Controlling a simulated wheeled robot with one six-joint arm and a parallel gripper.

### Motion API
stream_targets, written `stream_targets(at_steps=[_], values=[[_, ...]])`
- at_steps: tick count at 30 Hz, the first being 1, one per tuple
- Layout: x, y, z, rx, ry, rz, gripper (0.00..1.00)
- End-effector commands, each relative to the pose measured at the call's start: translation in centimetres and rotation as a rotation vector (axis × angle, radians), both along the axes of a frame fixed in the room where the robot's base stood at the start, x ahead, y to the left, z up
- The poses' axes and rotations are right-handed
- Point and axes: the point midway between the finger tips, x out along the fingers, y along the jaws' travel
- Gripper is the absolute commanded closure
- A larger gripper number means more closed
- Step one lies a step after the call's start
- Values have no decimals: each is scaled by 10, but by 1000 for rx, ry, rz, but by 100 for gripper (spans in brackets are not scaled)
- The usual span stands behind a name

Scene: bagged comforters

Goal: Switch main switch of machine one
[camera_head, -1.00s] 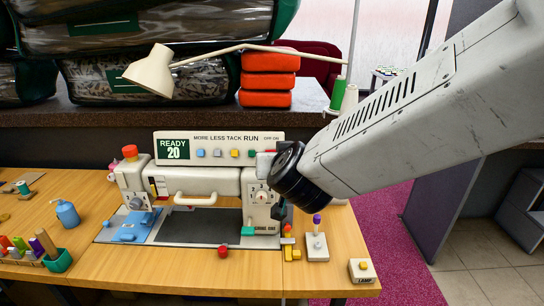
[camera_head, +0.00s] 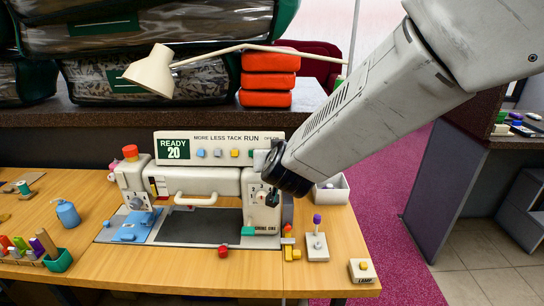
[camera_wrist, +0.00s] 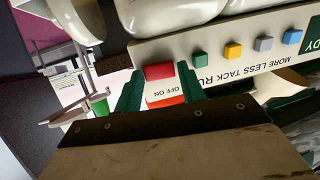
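The white sewing machine (camera_head: 226,183) stands on the wooden table, its panel reading READY 20. In the head view my arm hides the panel's right end. In the wrist view the panel (camera_wrist: 222,66) appears upside down, with a red switch (camera_wrist: 159,72) beside the OFF ON lettering. A second red-orange part (camera_wrist: 165,101) shows just below that lettering. My gripper (camera_wrist: 160,70) has its two green fingers apart, one on each side of the red switch. I cannot tell whether either finger touches it.
Coloured buttons (camera_head: 218,153) line the panel. A lamp (camera_head: 152,72) and stacked red blocks (camera_head: 268,78) are on the ledge behind. A purple-topped lever (camera_head: 317,246), a LAMP button box (camera_head: 361,270) and a white bin (camera_head: 334,192) are at right.

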Motion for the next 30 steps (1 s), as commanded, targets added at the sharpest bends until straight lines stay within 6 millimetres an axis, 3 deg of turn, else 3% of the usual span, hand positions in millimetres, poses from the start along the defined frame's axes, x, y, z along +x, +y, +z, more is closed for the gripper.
stream_targets(at_steps=[1,3,11,23,30], values=[[0,0,0,0,0,0,75],[0,0,0,0,0,0,87],[0,3,1,-8,-4,-27,86],[1,12,1,-79,-1,-247,86],[1,12,1,-91,1,-277,86]])
